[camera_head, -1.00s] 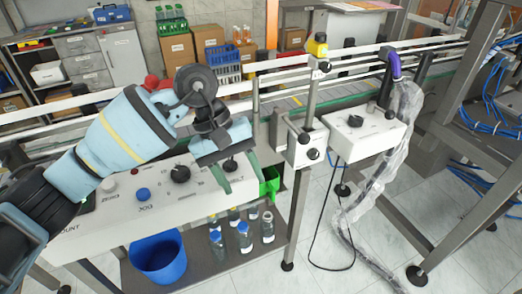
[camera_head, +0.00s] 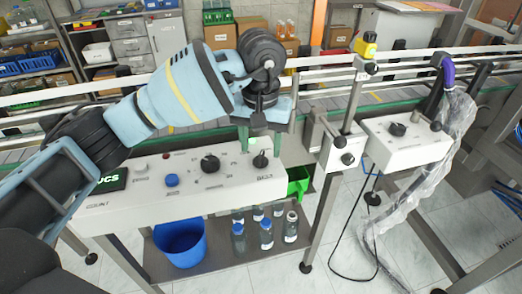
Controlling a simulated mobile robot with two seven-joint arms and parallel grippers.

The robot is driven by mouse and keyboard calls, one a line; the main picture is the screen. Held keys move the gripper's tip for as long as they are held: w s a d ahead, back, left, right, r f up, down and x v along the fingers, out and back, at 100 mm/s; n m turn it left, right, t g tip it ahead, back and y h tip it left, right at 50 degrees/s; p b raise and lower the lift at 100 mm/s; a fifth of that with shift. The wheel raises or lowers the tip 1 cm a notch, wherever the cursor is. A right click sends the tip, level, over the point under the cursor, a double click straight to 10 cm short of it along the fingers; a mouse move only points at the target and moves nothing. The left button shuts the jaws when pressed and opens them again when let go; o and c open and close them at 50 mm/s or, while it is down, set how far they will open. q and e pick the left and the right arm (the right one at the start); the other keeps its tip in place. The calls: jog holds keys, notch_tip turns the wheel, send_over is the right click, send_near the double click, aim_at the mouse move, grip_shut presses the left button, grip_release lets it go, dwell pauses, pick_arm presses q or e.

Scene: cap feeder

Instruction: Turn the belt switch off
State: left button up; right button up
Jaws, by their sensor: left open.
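The belt switch (camera_head: 261,161) is a small black knob at the right end of the white control panel (camera_head: 115,203), above a printed label. Its exact setting is too small to read. My left gripper (camera_head: 261,151) is open. Its two green fingers come down at the far side of the knob, one to its left and one to its right. The knob shows between and just below the fingertips, and I cannot tell whether they touch it. My right gripper is out of view.
On the same panel are a larger black knob (camera_head: 210,163), a blue button (camera_head: 171,180) and a red light. The conveyor runs behind. A white box with a knob (camera_head: 408,146) stands to the right. A blue bin (camera_head: 181,243) and several bottles are below.

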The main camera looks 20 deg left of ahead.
aim_at(261, 160)
pick_arm(q)
jog(key=shift+f, duration=1.35)
jog(key=shift+c, duration=0.2)
jog(key=c, duration=0.9)
